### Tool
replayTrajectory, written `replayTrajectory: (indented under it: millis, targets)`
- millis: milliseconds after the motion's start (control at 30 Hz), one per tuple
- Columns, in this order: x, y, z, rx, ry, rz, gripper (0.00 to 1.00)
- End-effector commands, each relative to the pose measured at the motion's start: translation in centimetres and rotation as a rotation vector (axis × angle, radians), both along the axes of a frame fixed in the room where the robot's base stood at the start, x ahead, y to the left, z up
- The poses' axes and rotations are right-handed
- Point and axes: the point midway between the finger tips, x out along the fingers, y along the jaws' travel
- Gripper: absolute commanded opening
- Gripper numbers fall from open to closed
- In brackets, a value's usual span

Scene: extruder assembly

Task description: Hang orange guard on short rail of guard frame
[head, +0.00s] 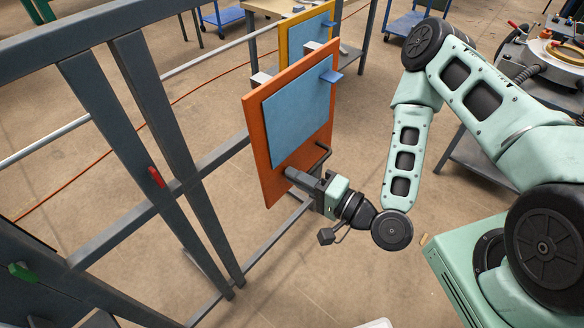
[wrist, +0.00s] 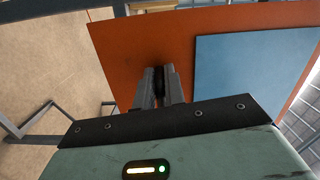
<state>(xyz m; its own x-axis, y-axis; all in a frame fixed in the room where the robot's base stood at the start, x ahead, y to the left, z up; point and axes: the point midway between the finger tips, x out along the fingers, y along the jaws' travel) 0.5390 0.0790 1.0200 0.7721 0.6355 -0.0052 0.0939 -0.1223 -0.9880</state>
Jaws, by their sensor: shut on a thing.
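The orange guard (head: 283,180), an upright orange panel with a blue sheet (head: 298,112) on its face, is in the middle of the head view. My gripper (head: 291,174) is shut at the guard's lower part, by a dark handle (head: 323,153). In the wrist view, the fingers (wrist: 161,75) meet the orange face (wrist: 205,50), left of the blue sheet (wrist: 255,70). The exact grip is hidden. The grey guard frame (head: 165,125) stands left; its horizontal rail (head: 222,153) runs behind the guard. I cannot tell whether the hooks touch a rail.
A yellow-edged blue panel (head: 305,38) stands behind the guard. A red piece (head: 156,177) and a green piece (head: 22,271) are on the frame. Blue carts (head: 222,16) and a bench with equipment (head: 548,52) stand farther back. Open floor (head: 375,130) lies right of the guard.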

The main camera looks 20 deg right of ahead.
Motion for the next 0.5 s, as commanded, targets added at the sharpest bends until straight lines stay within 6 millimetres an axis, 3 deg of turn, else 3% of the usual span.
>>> replayTrajectory:
  millis: [500]
  targets:
    - [-3.1, -2.1, 0.2, 0.002, 0.0, -0.001, 0.0]
